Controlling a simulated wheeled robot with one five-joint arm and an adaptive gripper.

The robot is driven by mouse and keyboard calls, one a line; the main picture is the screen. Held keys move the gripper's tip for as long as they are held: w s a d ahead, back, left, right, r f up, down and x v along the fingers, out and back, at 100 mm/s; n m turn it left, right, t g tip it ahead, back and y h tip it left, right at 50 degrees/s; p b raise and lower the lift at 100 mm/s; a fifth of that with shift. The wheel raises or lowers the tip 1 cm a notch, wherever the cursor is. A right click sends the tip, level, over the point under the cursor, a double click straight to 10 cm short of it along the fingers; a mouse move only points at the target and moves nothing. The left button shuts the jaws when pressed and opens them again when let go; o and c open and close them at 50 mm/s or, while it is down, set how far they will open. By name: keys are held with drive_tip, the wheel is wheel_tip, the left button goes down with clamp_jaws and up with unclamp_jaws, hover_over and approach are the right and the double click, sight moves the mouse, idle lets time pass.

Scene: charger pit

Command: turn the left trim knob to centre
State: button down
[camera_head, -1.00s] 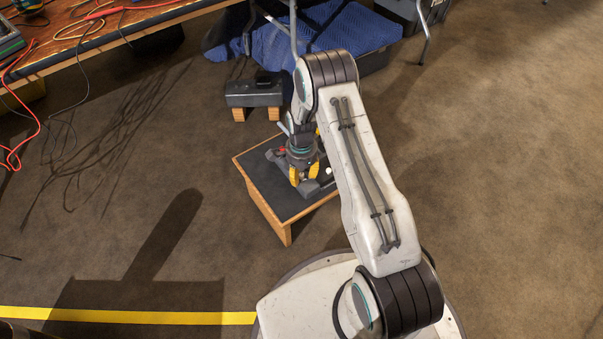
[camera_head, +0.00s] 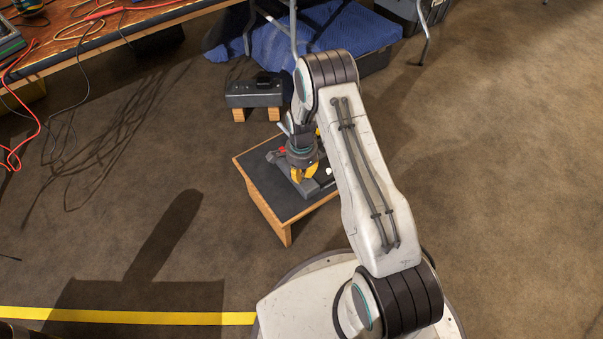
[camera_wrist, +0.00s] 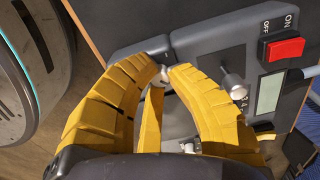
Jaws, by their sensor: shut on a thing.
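The grey control unit (camera_head: 318,186) lies on a small low table, and it fills much of the wrist view (camera_wrist: 208,43). My gripper (camera_wrist: 168,70), with yellow ribbed fingers, reaches down to its panel; it also shows in the head view (camera_head: 306,173). The fingertips are closed around a small pale knob (camera_wrist: 163,77), which I take to be the left trim knob. The fingers hide most of it, and its pointing direction cannot be read.
A red ON/OFF switch (camera_wrist: 285,48), a small display (camera_wrist: 269,93) and a metal toggle lever (camera_wrist: 231,83) sit right of my fingers. The low table (camera_head: 252,173) has a wooden edge. A dark box (camera_head: 254,94) on wooden blocks stands behind it. Open floor lies left.

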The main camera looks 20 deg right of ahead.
sight(302, 175)
drive_tip(key=n, duration=0.5)
drive_tip(key=shift+f, duration=0.1)
drive_tip(key=shift+n, duration=2.2)
drive_tip(key=c, duration=1.2)
unclamp_jaws()
wheel_tip(302, 175, up, 12)
